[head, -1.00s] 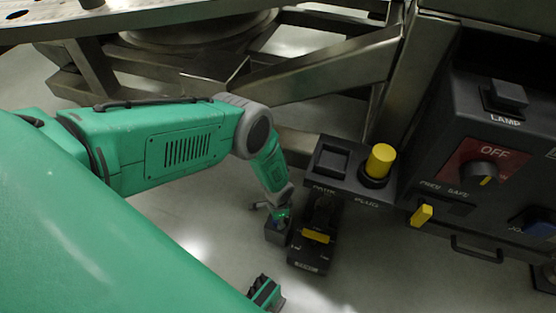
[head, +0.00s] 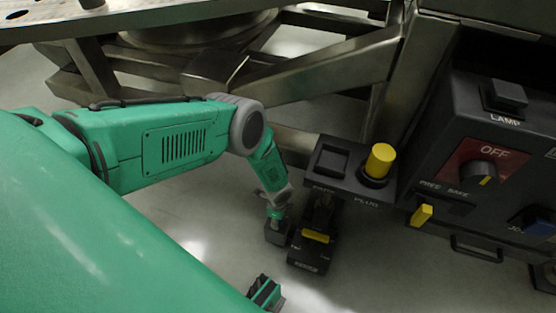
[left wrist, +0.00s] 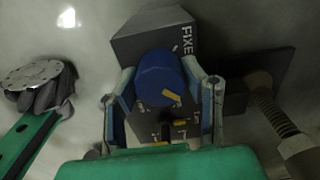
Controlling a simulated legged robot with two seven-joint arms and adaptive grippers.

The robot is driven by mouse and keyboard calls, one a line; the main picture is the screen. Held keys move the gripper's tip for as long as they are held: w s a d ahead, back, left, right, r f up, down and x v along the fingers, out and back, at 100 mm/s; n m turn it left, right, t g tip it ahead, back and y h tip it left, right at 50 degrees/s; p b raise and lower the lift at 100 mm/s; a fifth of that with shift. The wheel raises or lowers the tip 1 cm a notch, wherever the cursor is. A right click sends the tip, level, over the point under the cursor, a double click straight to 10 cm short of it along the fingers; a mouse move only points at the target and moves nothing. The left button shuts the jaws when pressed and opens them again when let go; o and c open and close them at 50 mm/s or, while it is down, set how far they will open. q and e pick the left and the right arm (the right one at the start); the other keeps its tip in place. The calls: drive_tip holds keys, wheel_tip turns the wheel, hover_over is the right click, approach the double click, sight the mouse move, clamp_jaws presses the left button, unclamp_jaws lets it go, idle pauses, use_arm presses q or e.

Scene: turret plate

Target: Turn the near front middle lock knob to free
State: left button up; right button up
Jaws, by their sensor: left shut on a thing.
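In the left wrist view a blue round knob (left wrist: 158,75) with a yellow pointer mark stands on a dark grey lock box (left wrist: 150,38). Lettering starting "FIXE" shows on the box's right side. My left gripper (left wrist: 164,95) is shut on this knob, one finger on each side. The pointer mark slants down to the right. In the head view my left gripper (head: 276,215) reaches down to the small dark box (head: 276,236); the knob is mostly hidden there by the gripper. My right gripper is not in view.
Beside the lock box stands a black unit with a yellow bar (head: 316,236). Above it is a black panel with a yellow button (head: 380,160). A control box with an OFF knob (head: 481,171) is at the right. Steel frame beams (head: 320,75) cross behind.

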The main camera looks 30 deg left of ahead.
use_arm(q)
drive_tip(key=shift+a, duration=0.15)
idle(0.3)
drive_tip(key=o, duration=1.1)
drive_tip(key=shift+o, duration=0.2)
drive_tip(key=shift+w+r, duration=0.1)
drive_tip(key=shift+r, duration=3.6)
